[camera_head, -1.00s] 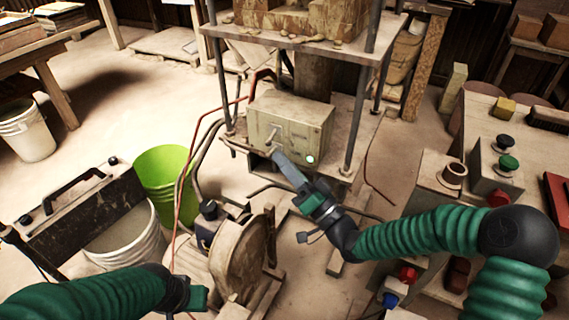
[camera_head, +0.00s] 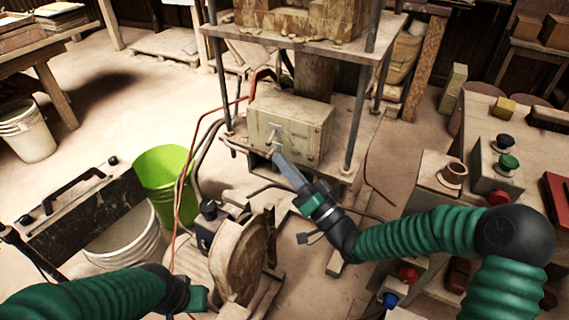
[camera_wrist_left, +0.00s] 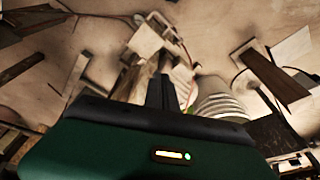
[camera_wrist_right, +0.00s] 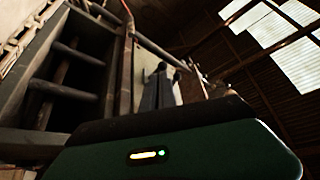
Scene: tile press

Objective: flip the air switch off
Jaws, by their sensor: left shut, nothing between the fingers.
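The air switch is a small pale lever (camera_head: 273,135) on the front of a grey metal box (camera_head: 312,128) under the press. My right gripper (camera_head: 279,157) is at the lever's lower end, its grey fingers together in a narrow bar pointing up at the box. I cannot tell whether they touch the lever. The right wrist view shows its fingers (camera_wrist_right: 160,85) close together, with the box and press frame blurred beyond. My left gripper (camera_head: 199,298) is low at the left, away from the switch. Its fingers (camera_wrist_left: 162,93) are shut and empty in the left wrist view.
Press posts (camera_head: 357,120) flank the box, and hoses (camera_head: 205,140) run at its left. A green bucket (camera_head: 162,170) and a machine with a round wooden wheel (camera_head: 240,262) stand nearer. A button panel (camera_head: 497,165) is at the right.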

